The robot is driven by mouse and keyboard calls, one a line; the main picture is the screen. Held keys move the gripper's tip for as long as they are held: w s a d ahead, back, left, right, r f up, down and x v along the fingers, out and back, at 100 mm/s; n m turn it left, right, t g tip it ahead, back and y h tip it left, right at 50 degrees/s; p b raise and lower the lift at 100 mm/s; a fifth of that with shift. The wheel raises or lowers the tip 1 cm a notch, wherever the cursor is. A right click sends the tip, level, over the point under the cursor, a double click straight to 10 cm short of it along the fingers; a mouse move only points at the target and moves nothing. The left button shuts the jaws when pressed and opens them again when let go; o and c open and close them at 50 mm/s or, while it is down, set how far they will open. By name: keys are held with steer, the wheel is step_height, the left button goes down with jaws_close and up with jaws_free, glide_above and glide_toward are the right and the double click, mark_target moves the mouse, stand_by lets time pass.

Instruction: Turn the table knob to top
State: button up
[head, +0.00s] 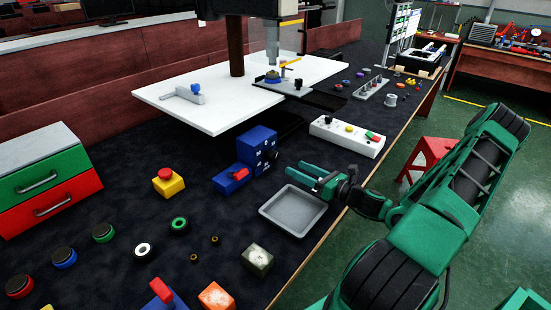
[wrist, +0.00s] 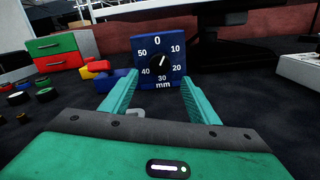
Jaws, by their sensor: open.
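In the wrist view the teal fingers of my gripper (wrist: 160,78) frame the dial from either side.
A grey tray (head: 291,211) lies just below my gripper. A white button box (head: 346,137) stands behind it. A blue block with a red switch (head: 231,179) and a yellow-red button (head: 168,182) are left of the dial block. A white raised plate (head: 190,115) is behind.

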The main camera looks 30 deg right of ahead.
mark_target(276, 157)
steer(key=x, duration=0.9)
steer(key=shift+w, duration=0.25)
steer(key=shift+c, duration=0.2)
steer(key=c, duration=1)
